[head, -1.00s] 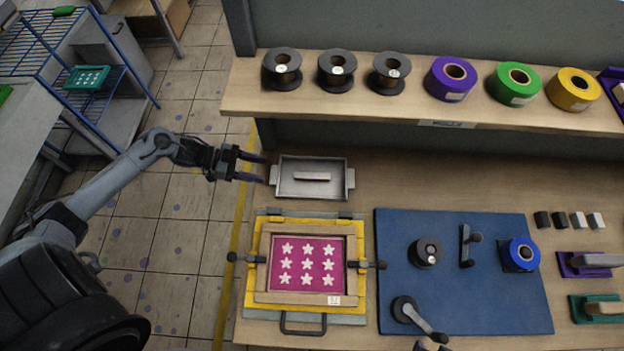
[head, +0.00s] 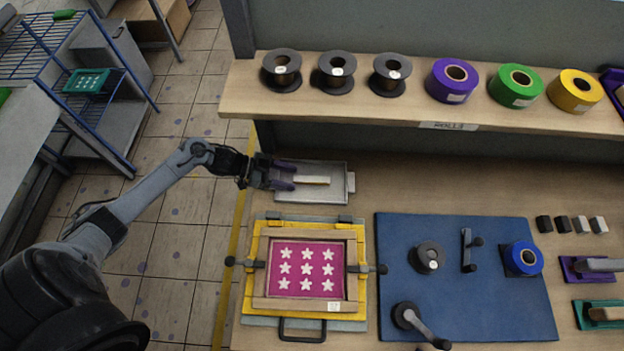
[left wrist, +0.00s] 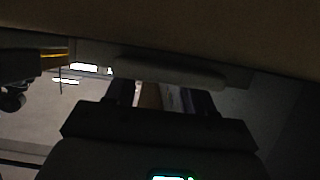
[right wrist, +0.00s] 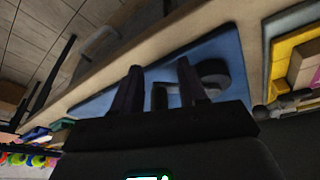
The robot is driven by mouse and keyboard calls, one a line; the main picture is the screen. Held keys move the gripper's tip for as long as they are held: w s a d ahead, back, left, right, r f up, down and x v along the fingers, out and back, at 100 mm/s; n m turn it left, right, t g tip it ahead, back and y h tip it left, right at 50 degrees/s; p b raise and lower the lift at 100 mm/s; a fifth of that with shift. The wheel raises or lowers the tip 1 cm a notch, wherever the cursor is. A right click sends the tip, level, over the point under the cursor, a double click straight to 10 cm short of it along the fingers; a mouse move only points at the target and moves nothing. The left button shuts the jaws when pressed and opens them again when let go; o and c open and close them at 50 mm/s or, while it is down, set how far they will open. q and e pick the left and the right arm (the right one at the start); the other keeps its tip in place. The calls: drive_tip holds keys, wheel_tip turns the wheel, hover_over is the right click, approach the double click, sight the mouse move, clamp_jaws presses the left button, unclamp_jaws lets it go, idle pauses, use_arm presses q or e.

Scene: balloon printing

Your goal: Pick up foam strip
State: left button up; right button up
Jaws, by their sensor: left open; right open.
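The foam strip (head: 314,180) is a short pale bar lying in a shallow grey metal tray (head: 335,168) at the back left of the bench. My left gripper (head: 294,174) reaches in from the left over the tray. Its purple fingers are apart, with the strip's left end at or between their tips; I cannot tell if they touch it. In the dark left wrist view, a pale elongated shape lies across the fingertips. My right gripper (right wrist: 160,82) is open and empty in the right wrist view, near the blue mat.
A shelf (head: 400,108) with several rolls and spools runs above the tray. The screen frame (head: 305,232) with a pink star print stands in front of the tray. The blue mat (head: 480,300) with a crank and rolls is to the right. Bench right of the tray is clear.

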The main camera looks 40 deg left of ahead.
use_arm(q)
drive_tip(key=shift+w+d+f, duration=0.15)
drive_tip(key=shift+w+d, duration=0.1)
drive_tip(key=shift+d, duration=0.1)
drive_tip(key=shift+f, duration=0.15)
clamp_jaws()
